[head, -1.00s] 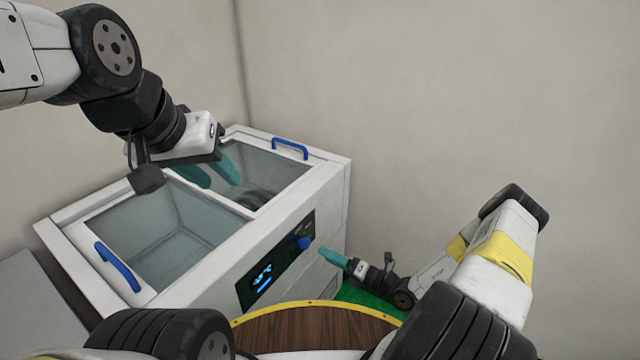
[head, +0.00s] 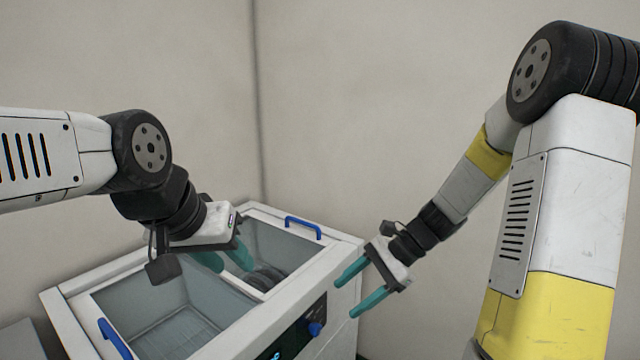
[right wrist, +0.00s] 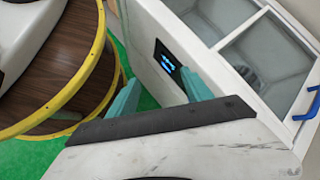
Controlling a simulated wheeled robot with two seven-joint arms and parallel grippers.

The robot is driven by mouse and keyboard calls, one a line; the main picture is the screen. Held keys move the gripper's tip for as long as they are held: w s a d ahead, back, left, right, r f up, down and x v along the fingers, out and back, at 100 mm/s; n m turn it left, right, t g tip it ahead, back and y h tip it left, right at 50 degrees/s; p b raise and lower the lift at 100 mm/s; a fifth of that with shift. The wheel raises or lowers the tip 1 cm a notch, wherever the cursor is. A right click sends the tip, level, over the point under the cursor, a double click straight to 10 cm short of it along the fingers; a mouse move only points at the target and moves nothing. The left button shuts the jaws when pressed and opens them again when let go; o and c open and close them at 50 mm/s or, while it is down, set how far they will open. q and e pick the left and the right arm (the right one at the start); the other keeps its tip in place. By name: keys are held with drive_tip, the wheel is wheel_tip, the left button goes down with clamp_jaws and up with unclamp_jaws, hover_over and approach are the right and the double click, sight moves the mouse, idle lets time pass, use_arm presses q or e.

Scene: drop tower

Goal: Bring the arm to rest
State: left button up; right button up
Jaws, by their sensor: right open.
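My right gripper (head: 360,287) is open, its two teal fingers apart and nothing between them. It hangs in the air beside the right end of the white machine (head: 342,262). In the right wrist view its fingers (right wrist: 160,92) point toward the machine's front panel. My left gripper (head: 226,261) is over the far compartment of the machine, its teal fingers pointing down into it. The fingers are partly hidden by the gripper body and appear spread.
A dark coiled thing (head: 266,280) lies in the far compartment. Green floor (right wrist: 140,55) shows in the right wrist view.

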drive_tip(key=s+d+r+n+t+h, duration=0.3)
drive_tip(key=s+r+n, duration=0.3)
drive_tip(key=r, duration=0.2)
drive_tip(key=s+d+r+n+t+h, duration=0.4)
drive_tip(key=s+r+n, duration=0.2)
drive_tip(key=r, duration=0.3)
drive_tip(key=shift+n, duration=0.3)
drive_tip(key=shift+c, duration=0.2)
